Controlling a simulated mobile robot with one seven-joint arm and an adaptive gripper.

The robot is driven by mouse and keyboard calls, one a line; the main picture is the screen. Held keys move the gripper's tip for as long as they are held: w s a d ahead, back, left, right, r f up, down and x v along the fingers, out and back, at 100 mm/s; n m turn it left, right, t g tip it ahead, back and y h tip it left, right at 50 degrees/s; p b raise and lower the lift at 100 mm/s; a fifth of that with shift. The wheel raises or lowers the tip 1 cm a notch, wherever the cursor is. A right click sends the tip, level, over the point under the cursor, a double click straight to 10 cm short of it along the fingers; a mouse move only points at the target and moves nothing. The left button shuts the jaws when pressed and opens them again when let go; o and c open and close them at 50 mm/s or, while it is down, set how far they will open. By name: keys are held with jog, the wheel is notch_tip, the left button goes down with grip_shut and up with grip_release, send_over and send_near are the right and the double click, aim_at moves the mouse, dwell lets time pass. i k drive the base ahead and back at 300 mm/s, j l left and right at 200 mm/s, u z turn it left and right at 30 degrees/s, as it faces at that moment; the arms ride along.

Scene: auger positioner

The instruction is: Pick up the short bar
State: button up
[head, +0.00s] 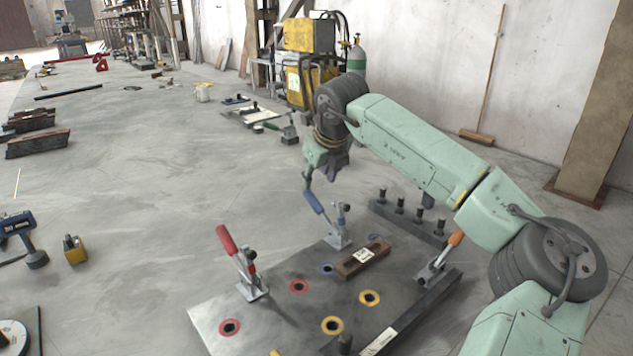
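A short brown bar (350,266) with a white label on top lies on the dark steel plate (225,300), near the plate's far right part. It lies at a slant, beside a blue-ringed hole and between the blue-handled and orange-handled clamps. My gripper (309,180) hangs at the end of my green arm, above and to the left of the bar and apart from it. It is close to the upper end of the blue clamp handle in the picture; whether they touch is unclear. Its fingers are small and partly hidden, so I cannot tell if they are open.
Toggle clamps with red (227,240), blue (314,203) and orange (456,237) handles stand up around the plate. A dark rail (405,222) with several upright pins lies behind it. Open floor is to the left, with a drill (17,224) and a yellow item (75,250).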

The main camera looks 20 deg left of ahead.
aim_at(363, 257)
jog(key=k+l, duration=0.8)
